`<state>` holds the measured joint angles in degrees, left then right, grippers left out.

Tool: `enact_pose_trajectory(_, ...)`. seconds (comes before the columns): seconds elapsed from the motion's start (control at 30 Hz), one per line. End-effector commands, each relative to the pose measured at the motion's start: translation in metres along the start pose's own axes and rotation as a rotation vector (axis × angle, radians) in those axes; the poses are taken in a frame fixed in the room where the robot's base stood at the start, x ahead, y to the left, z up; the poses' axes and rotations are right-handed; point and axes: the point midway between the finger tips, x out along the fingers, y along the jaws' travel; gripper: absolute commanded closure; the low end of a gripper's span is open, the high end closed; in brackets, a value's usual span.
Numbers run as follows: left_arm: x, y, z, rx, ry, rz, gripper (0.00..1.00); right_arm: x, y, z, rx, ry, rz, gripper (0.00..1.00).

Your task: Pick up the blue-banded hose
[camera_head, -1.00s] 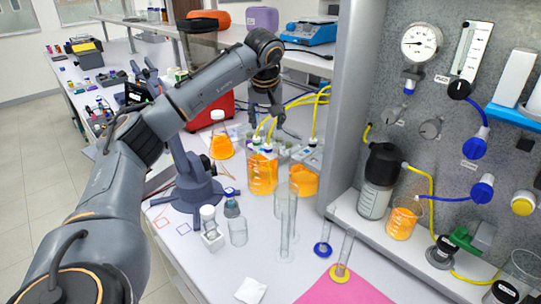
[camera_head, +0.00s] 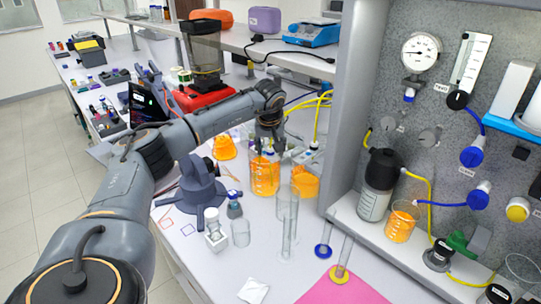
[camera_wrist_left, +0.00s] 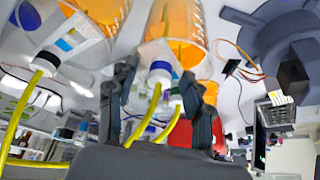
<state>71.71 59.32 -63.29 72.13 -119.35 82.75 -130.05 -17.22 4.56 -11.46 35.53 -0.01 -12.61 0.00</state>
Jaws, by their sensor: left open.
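The blue-banded hose (camera_wrist_left: 160,68) shows in the left wrist view as a white fitting with a blue band and a yellow tube. It stands at a beaker of orange liquid, seen in the head view (camera_head: 264,180). My left gripper (camera_head: 269,146) is open just above this beaker. In the left wrist view its two fingers (camera_wrist_left: 158,78) stand either side of the blue-banded fitting. Contact cannot be told. A green-banded fitting (camera_wrist_left: 176,98) is close beside it, near the right finger. In the head view the gripper hides much of the hose ends.
A black-banded hose fitting (camera_wrist_left: 45,62) is at the left of the wrist view. Clear glass cylinders (camera_head: 287,208) stand in front of the beaker. An orange-filled flask (camera_head: 224,148) is to its left. The rig panel (camera_head: 440,130) and its shelf are on the right.

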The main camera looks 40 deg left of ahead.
Motion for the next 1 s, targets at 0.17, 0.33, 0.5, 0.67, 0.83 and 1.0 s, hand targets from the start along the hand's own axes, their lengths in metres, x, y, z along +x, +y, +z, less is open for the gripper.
enact_pose_trajectory(0.17, 0.000, 0.000, 0.000, 0.000, 0.000, 0.000, 0.66, 0.000, 0.000, 0.000, 0.000, 0.001, 0.000, 0.60)
enact_pose_trajectory(0.33, -0.001, 0.000, 0.000, 0.000, 0.000, 0.000, 0.94, 0.000, 0.000, -0.001, 0.000, 0.001, 0.000, 0.60)
enact_pose_trajectory(0.5, -0.001, 0.000, 0.000, 0.000, 0.000, 0.000, 0.94, 0.000, 0.000, -0.001, 0.000, 0.001, 0.000, 0.60)
enact_pose_trajectory(0.67, -0.002, 0.000, -0.001, -0.001, 0.000, 0.000, 0.94, 0.001, 0.000, -0.001, 0.000, 0.001, 0.000, 0.60)
enact_pose_trajectory(0.83, -0.011, 0.001, -0.005, -0.002, 0.002, 0.002, 0.94, 0.004, 0.000, 0.000, 0.000, 0.001, 0.000, 0.60)
enact_pose_trajectory(1.0, -0.034, 0.001, -0.015, -0.002, 0.004, 0.003, 0.94, 0.010, 0.000, 0.000, 0.000, 0.001, 0.000, 0.60)
